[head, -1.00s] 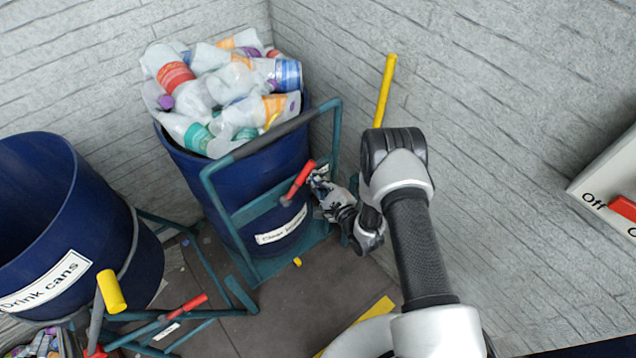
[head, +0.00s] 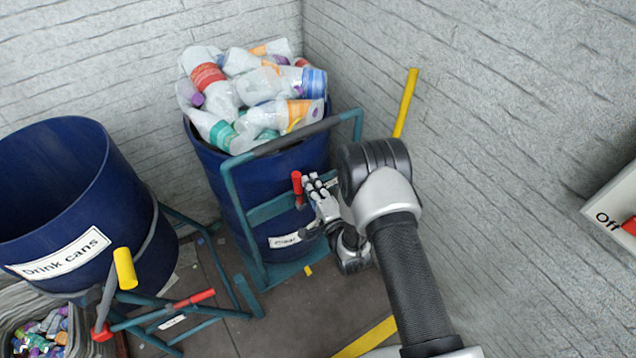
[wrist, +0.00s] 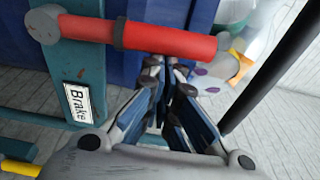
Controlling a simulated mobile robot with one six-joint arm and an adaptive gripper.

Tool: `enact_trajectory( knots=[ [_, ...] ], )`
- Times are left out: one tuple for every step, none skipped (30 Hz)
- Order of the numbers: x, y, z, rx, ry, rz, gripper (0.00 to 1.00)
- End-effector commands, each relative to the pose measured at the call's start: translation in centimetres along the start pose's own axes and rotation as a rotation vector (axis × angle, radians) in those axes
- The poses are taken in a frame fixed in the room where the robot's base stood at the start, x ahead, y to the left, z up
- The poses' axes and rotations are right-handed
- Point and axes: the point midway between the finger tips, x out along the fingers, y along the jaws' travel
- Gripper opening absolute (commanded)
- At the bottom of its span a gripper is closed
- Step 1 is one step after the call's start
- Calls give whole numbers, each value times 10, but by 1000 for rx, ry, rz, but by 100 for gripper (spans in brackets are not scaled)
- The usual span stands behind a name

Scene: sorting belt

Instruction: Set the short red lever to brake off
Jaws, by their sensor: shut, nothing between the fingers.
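The short red lever (head: 297,186) is on the teal trolley frame (head: 236,215) that holds the blue barrel of clear bottles. It stands nearly upright from its pivot. In the wrist view the red lever (wrist: 165,38) runs across the top from a grey pivot at left, above a "Brake" label (wrist: 77,102). My gripper (head: 311,182) is just right of the lever in the head view. In the wrist view my gripper's fingers (wrist: 165,72) are shut with nothing between them, their tips right at the lever's side. I cannot tell whether they touch it.
A drink cans barrel (head: 60,190) stands left on another trolley, with a second red-tipped lever (head: 195,298) and a yellow-ended handle (head: 124,268). A yellow pole (head: 405,103) leans by the right wall. A switch panel marked "Off" (head: 612,205) is at far right.

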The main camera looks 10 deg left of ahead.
Motion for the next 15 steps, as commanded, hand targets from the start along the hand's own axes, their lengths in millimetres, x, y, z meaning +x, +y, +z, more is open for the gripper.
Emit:
enact_trajectory(
  knots=[
    [0,-1,3,1,-2,-2,0],
    [0,-2,4,1,-2,-2,0],
    [0,-2,5,2,-2,-2,0],
    [0,-3,6,2,-2,-2,0],
    [0,-3,6,2,-2,-2,0],
    [-1,-3,7,2,-1,-2,0],
    [-1,-3,8,3,-1,-2,0],
    [-1,-3,8,3,-1,-2,0],
    [-1,-3,9,3,-1,-2,0],
    [-1,-4,9,3,-1,-2,0],
    [-1,-4,10,3,-1,-1,0],
    [-1,-4,10,4,-1,-1,0],
    [-1,-4,11,4,-2,-1,0],
    [-1,-4,11,4,-2,-1,0],
    [-1,-4,11,4,-2,-1,0]
  ],
)
